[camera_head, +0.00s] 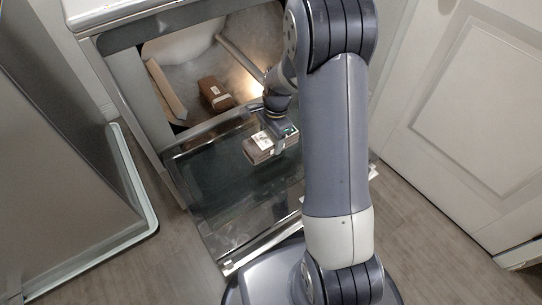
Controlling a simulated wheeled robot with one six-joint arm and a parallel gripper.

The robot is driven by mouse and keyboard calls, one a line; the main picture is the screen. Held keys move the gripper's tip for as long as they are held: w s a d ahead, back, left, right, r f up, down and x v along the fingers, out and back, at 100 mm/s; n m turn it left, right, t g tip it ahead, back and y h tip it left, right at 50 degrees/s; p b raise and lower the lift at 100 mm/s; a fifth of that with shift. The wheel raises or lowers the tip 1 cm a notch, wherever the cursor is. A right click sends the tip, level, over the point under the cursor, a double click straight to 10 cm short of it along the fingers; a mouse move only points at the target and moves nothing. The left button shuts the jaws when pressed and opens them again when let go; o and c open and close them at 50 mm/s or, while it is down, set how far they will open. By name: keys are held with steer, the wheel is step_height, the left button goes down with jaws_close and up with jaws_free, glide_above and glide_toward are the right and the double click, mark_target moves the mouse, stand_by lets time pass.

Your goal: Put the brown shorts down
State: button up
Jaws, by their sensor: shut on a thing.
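My gripper (280,138) is shut on a small box-like item (257,150) with a pale top and brown sides. I cannot make out shorts in it; it looks like a boxed or folded block. My gripper holds it over the lowered glass door (235,190) of an open appliance, just in front of the opening. Whether it touches the door is unclear. My arm hides part of the door and the right side of the opening.
Inside the lit opening sit a dark brown box-like item (214,93), a long tan piece (166,88) and a large white rounded thing (185,42). A grey cabinet (60,170) stands at the left. A white panelled door (470,90) stands at the right.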

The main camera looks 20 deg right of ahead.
step_height(320, 180, down, 7)
steer(key=shift+r+b, duration=0.1)
steer(key=shift+b, duration=1)
steer(key=shift+r, duration=0.1)
steer(key=o, duration=1.2)
steer(key=r+p, duration=0.1)
steer(key=r, duration=0.3)
steer(key=d+r+p, duration=0.1)
steer(key=r+p, duration=0.1)
steer(key=r, duration=0.2)
steer(key=r+p, duration=0.1)
steer(key=r, duration=0.3)
steer(key=shift+w+d, duration=0.2)
steer(key=shift+w, duration=0.05)
steer(key=shift+f, duration=0.1)
